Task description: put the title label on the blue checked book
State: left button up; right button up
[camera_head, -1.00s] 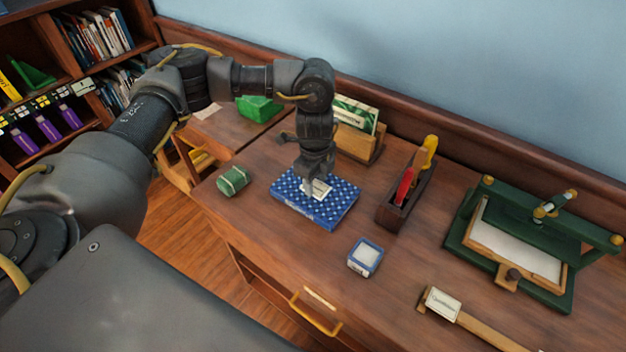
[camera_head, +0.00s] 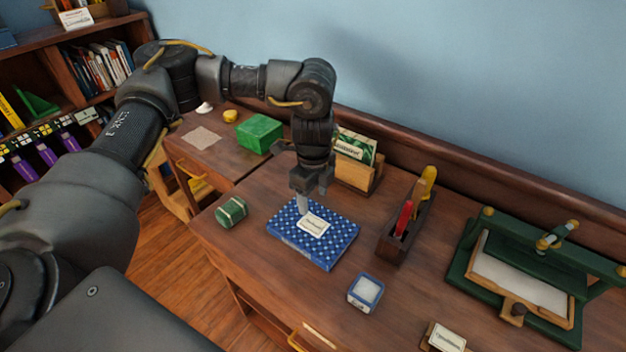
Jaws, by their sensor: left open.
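The blue checked book (camera_head: 330,250) lies flat on the wooden desk, its cover blue with a white pattern. The white title label (camera_head: 313,224), with dark lettering, lies on the book's cover, a little above its middle. My left gripper (camera_head: 309,203) is open and points down just above the book, at the label's upper left edge. It holds nothing that I can see. I cannot tell whether a fingertip touches the cover. My right gripper is not in view.
A green roll (camera_head: 231,211) lies left of the book. A small blue-and-white box (camera_head: 365,292) stands in front. A dark tool holder (camera_head: 394,243) and a green press (camera_head: 462,262) stand to the right. A wooden card box (camera_head: 352,174) and a green block (camera_head: 259,133) stand behind.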

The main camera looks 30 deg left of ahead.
pick_arm(q)
jog(key=shift+w+r, duration=0.1)
jog(key=shift+r, duration=2.45)
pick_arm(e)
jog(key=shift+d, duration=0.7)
